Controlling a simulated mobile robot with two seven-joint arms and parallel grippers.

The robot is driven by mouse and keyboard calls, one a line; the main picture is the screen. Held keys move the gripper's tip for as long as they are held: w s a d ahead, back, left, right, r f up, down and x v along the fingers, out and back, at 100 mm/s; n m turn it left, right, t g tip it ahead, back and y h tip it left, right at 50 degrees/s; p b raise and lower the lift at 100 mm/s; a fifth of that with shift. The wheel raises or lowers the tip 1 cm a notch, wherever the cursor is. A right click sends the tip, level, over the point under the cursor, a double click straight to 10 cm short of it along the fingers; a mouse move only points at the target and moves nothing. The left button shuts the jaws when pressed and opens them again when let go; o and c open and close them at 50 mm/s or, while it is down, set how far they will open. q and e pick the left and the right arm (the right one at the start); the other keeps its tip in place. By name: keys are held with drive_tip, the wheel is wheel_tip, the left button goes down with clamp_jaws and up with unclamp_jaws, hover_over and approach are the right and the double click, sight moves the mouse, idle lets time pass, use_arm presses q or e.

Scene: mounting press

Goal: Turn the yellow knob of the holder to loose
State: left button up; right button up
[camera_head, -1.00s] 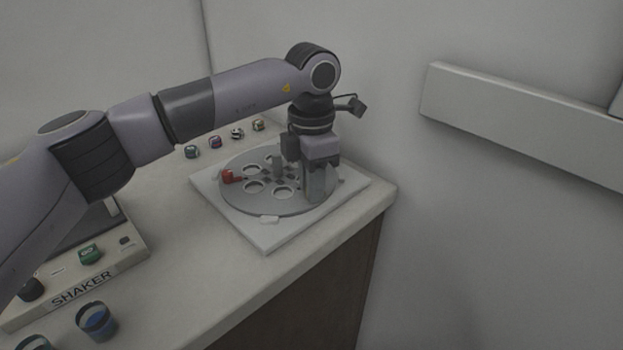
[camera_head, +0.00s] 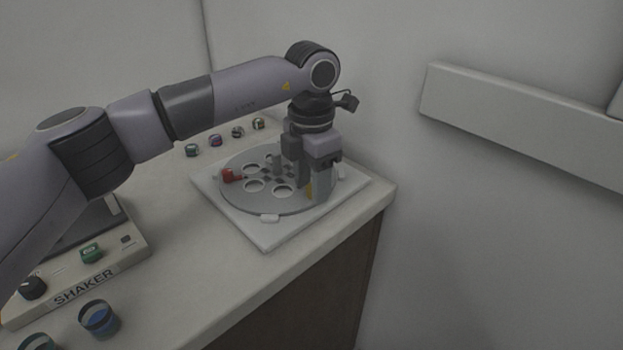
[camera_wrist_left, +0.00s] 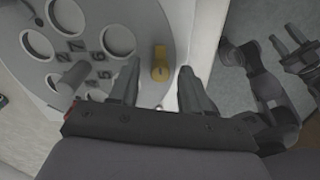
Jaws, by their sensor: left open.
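The holder is a round grey disc (camera_head: 233,196) with several holes, lying on a white square base (camera_head: 262,236). Its yellow knob (camera_wrist_left: 160,64) sits at the disc's edge in the left wrist view. A sliver of the yellow knob (camera_head: 309,190) shows in the head view beside a finger. My left gripper (camera_head: 312,190) is open and points down over the disc's right edge. In the wrist view its two fingers (camera_wrist_left: 156,88) stand apart, with the knob between them and a little beyond the tips. Whether they touch it I cannot tell.
A red part (camera_head: 229,175) sits on the disc's left side, and a grey post (camera_head: 277,165) stands near its middle. Several small coloured pieces (camera_head: 215,140) line the bench behind. The shaker (camera_head: 85,275) and a blue-banded cup (camera_head: 99,318) are at lower left. The wall is close behind.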

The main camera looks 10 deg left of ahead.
use_arm(q)
wheel_tip(320, 180, up, 7)
drive_tip(key=shift+r, duration=0.1)
idle(0.3)
